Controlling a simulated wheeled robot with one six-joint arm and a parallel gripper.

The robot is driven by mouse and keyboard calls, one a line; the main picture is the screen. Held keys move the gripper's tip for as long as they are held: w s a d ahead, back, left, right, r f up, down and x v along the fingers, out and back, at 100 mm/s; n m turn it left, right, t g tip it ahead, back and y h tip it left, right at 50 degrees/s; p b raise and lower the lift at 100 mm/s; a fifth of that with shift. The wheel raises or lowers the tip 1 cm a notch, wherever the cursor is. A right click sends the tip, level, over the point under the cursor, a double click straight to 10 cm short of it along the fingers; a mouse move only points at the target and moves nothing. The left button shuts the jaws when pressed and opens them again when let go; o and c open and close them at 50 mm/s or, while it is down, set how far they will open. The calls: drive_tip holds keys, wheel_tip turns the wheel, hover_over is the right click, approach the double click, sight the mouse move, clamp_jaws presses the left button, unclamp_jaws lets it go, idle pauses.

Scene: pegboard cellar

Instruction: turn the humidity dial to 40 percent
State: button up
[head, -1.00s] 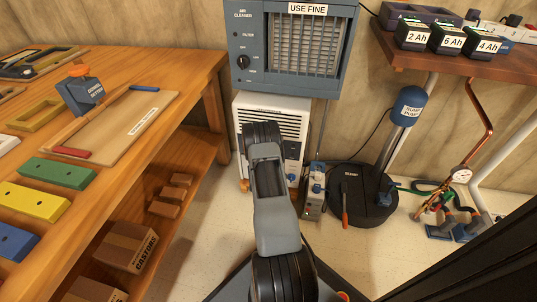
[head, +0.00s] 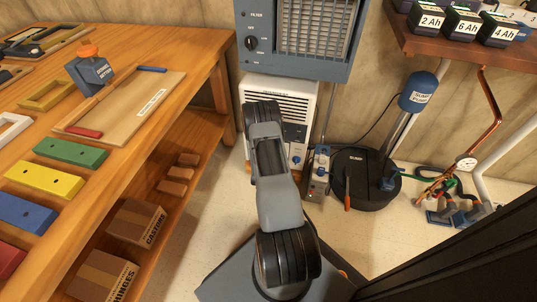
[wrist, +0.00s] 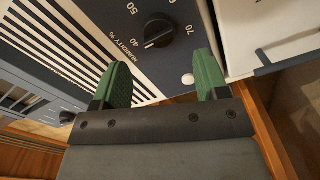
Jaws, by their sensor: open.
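The humidity dial (wrist: 158,31) is a black knob on a dark blue panel in the wrist view, with 40, 50 and 70 readable around it. Its white mark lies on the side of the 40; I cannot tell if it meets it exactly. My gripper (wrist: 163,68) is open, its two green fingers spread and empty. The dial shows beyond the fingertips, between them in the picture and apart from them. In the head view the white dehumidifier (head: 311,100) stands below the air cleaner, and my arm hides part of its front and my gripper.
The blue air cleaner (head: 285,65) hangs above the dehumidifier. A wooden workbench (head: 205,60) with shelves stands at left. A small grey and blue device (head: 318,172), a black sump (head: 365,190) with its pump (head: 418,92) and copper pipe (head: 490,120) stand at right. Bare floor (head: 210,215) lies between.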

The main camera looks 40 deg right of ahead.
drive_tip(key=p+v, duration=0.1)
drive_tip(key=v, duration=0.7)
drive_tip(key=shift+p, duration=0.4)
